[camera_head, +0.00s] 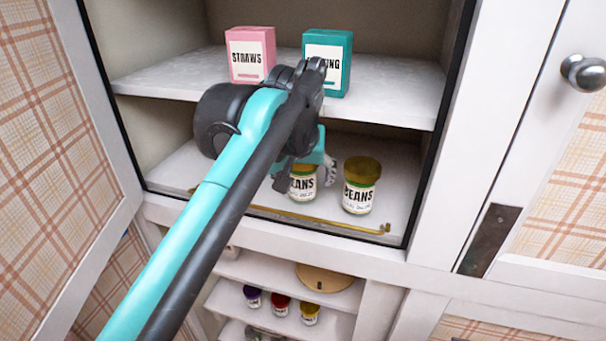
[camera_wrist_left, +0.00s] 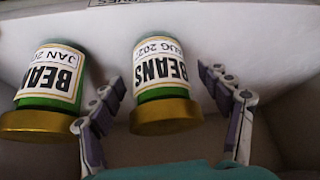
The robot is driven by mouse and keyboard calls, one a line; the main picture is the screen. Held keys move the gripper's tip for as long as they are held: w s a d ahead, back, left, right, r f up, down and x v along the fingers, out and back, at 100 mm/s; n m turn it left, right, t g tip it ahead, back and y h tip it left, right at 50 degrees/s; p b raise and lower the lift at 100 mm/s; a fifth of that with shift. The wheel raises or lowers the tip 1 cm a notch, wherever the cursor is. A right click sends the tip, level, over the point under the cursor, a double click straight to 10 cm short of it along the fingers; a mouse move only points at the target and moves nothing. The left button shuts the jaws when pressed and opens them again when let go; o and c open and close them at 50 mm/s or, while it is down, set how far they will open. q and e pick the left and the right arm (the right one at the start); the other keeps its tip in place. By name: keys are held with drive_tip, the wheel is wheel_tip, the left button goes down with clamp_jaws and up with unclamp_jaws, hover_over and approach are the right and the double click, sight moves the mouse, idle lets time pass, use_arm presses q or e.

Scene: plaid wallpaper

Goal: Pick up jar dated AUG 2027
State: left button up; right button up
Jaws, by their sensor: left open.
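The jar dated AUG 202-something (camera_wrist_left: 160,68), its last digit not readable, is a green BEANS jar with a gold lid. It appears upside down in the left wrist view, between the fingers of my open left gripper (camera_wrist_left: 163,82); whether they touch it I cannot tell. In the head view this jar (camera_head: 302,186) stands on the lower cabinet shelf, its top hidden by my left gripper (camera_head: 308,172). A second BEANS jar (camera_head: 359,187) stands to its right. In the wrist view that jar (camera_wrist_left: 50,78) reads JAN 20, the rest cut off.
A pink STRAWS box (camera_head: 250,55) and a teal box (camera_head: 327,62) stand on the upper shelf (camera_head: 390,90) above. A brass rail (camera_head: 310,219) runs along the lower shelf's front. Small jars (camera_head: 281,304) stand below. Open cabinet doors flank the left side.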

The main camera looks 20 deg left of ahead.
use_arm(q)
drive_tip(key=shift+x, duration=1.05)
drive_tip(key=shift+s, duration=0.1)
drive_tip(key=shift+c, duration=0.3)
drive_tip(key=c, duration=1.4)
drive_tip(key=shift+r, duration=0.1)
